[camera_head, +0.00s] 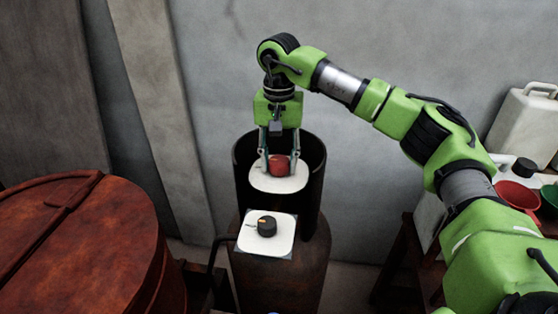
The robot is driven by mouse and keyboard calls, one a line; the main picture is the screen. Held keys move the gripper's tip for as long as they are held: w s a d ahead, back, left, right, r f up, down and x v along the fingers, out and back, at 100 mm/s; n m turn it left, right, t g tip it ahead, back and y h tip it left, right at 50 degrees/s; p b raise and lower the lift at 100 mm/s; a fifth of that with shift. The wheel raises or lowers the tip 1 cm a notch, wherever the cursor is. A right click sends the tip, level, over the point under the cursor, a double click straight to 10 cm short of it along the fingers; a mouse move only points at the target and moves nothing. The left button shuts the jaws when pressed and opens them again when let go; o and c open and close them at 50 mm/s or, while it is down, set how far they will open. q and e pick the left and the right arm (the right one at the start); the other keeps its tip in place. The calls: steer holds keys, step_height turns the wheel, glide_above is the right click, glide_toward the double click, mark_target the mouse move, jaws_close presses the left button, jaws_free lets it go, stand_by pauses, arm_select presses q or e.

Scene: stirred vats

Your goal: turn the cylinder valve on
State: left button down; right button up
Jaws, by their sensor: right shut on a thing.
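The cylinder (287,262) stands upright in the lower middle, rusty brown, with a dark open guard (313,185) around its top. A red valve knob (279,166) sits on a white plate (280,185) within the guard. My right gripper (278,169) points down into the guard and is shut on the red knob, a finger on each side. The knob's turn position cannot be made out. A black knob (267,226) with an orange mark is on a second white plate (258,240) at the front of the cylinder. My left gripper does not show.
A large rusty vat (85,250) with a lid stands at the left. At the right, a table holds a white jug (526,125), a red bowl (517,196) and a green container (550,195). A grey wall stands close behind the cylinder.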

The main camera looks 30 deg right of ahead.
mark_target(279, 160)
steer(key=shift+r, duration=0.1)
steer(key=o, duration=1.1)
step_height(279, 160, up, 12)
steer(key=shift+f, duration=0.1)
stand_by(0.3)
